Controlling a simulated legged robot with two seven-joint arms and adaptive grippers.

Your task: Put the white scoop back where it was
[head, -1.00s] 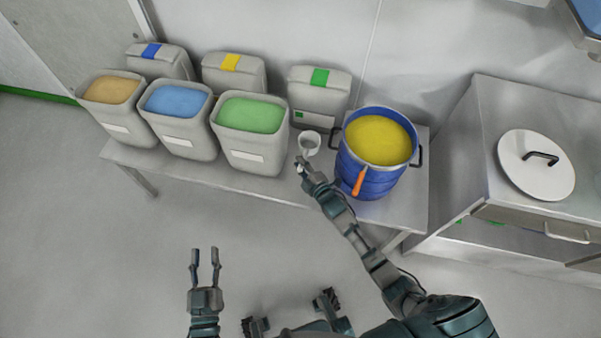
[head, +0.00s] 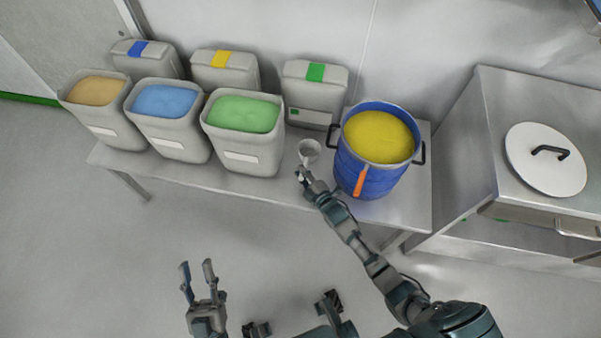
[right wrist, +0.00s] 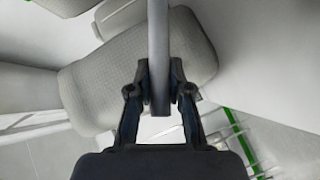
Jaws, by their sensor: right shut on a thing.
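The white scoop (head: 309,150) is in the head view, between the green-filled bin and the blue pot, at the bench. My right gripper (head: 303,176) is shut on its handle. In the right wrist view the handle (right wrist: 158,60) runs up from between the fingers of my right gripper (right wrist: 159,88); the scoop's cup is not clearly seen there. I cannot tell whether the scoop touches the bench top. My left gripper (head: 197,275) is open and empty, low in front of the bench.
On the steel bench (head: 290,189) stand bins of orange (head: 97,88), blue (head: 166,101) and green (head: 243,114) material, with closed containers behind. The blue pot (head: 368,177) of yellow material with an orange handle stands close right of the scoop. A steel cabinet (head: 490,140) is further right.

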